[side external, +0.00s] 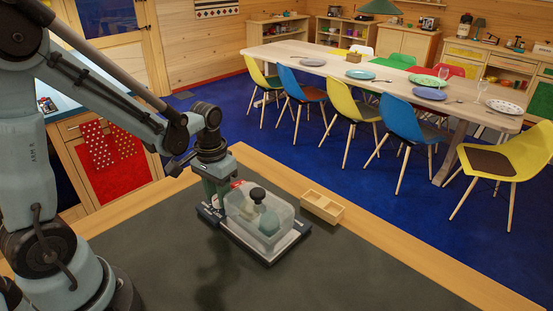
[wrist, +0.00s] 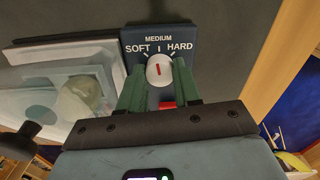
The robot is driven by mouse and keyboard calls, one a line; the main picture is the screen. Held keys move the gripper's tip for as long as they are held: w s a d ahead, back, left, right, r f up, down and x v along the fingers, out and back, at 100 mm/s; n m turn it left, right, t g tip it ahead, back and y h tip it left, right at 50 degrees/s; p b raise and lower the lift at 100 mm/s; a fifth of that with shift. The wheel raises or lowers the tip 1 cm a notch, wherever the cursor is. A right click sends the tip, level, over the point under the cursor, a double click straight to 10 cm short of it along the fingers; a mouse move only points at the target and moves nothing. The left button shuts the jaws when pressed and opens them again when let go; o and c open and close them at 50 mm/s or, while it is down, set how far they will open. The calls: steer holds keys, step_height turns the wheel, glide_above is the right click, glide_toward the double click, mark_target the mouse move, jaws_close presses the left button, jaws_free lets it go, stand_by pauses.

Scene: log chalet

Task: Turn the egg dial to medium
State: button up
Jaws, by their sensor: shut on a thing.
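The egg dial (wrist: 160,70) is a round white knob with a red line, on a dark blue panel (wrist: 188,35) printed SOFT, MEDIUM and HARD. In the wrist view the red line stands nearly upright, towards the mark under MEDIUM. My gripper (wrist: 159,78) has its green fingers on both sides of the dial and is shut on it. In the side view my gripper (side external: 217,190) reaches down at the left end of the egg cooker (side external: 270,258); the dial is hidden there. The cooker has a clear lid (side external: 283,220) with a dark knob.
A small wooden tray with compartments (side external: 322,206) stands right of the cooker. The dark worktop (side external: 330,275) is clear in front. Its wooden edge (side external: 400,245) runs along the far side. A dining table (side external: 400,75) with chairs stands beyond, well away.

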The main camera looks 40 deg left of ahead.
steer(key=shift+m, duration=0.6)
steer(key=o, duration=1.1)
steer(key=shift+c, duration=0.2)
steer(key=shift+r, duration=0.1)
step_height(320, 180, up, 12)
steer(key=shift+s+d, duration=0.1)
steer(key=s+d+t, duration=0.3)
steer(key=d+t, duration=0.2)
steer(key=t, duration=0.2)
steer(key=shift+d+f+m, duration=0.35)
steer(key=shift+f+m, duration=0.05)
steer(key=shift+f, duration=0.05)
